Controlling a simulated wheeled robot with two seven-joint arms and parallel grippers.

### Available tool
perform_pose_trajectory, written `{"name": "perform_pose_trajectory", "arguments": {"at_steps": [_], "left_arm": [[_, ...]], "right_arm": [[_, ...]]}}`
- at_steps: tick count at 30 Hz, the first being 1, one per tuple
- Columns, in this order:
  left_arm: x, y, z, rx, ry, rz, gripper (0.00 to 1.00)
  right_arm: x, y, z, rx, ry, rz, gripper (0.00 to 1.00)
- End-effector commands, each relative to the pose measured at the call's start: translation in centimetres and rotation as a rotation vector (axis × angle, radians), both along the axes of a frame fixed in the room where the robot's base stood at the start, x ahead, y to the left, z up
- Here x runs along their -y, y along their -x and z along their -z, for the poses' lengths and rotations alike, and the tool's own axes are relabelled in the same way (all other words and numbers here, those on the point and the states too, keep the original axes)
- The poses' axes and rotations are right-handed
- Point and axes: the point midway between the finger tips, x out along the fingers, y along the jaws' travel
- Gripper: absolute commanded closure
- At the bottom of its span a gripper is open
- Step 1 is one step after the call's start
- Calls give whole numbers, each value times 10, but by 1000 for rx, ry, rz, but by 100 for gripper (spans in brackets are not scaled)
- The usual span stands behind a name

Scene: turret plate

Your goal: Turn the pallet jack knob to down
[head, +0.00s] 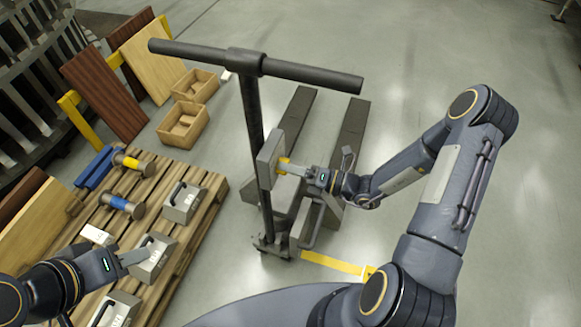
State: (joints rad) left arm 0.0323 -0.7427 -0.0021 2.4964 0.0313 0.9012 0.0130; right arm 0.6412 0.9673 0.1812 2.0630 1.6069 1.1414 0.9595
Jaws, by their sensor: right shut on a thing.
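The pallet jack (254,100) stands upright in the middle of the head view, with a black T-handle on top and two dark forks behind. A grey box (268,156) is fixed to its mast. The yellow knob (283,163) sits on the right side of this box and is partly hidden by my fingers. My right gripper (289,169) reaches in from the right and is shut on the knob. The knob's setting and any markings are not readable. My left gripper (137,256) is low at the left, beside a grey weight; its finger opening is not clear.
Wooden boxes (184,124) and leaning boards (104,92) stand behind. A yellow floor line (332,263) lies near the jack. The floor at right is clear.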

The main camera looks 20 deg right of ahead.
Motion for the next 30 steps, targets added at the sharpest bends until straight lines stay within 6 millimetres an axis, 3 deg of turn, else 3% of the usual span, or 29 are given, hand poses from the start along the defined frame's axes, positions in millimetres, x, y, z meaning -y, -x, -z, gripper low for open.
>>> {"name": "perform_pose_trajectory", "arguments": {"at_steps": [6,7,12,22,30], "left_arm": [[0,0,0,0,0,0,64],[0,0,0,0,0,0,64],[0,0,0,0,0,0,64],[0,0,1,0,0,0,64],[0,0,8,0,0,0,64]], "right_arm": [[0,0,0,-3,-1,0,82],[0,0,0,-3,-1,0,56],[0,0,0,-2,0,0,37],[5,3,1,-1,1,2,37],[41,27,3,-1,2,6,37]]}}
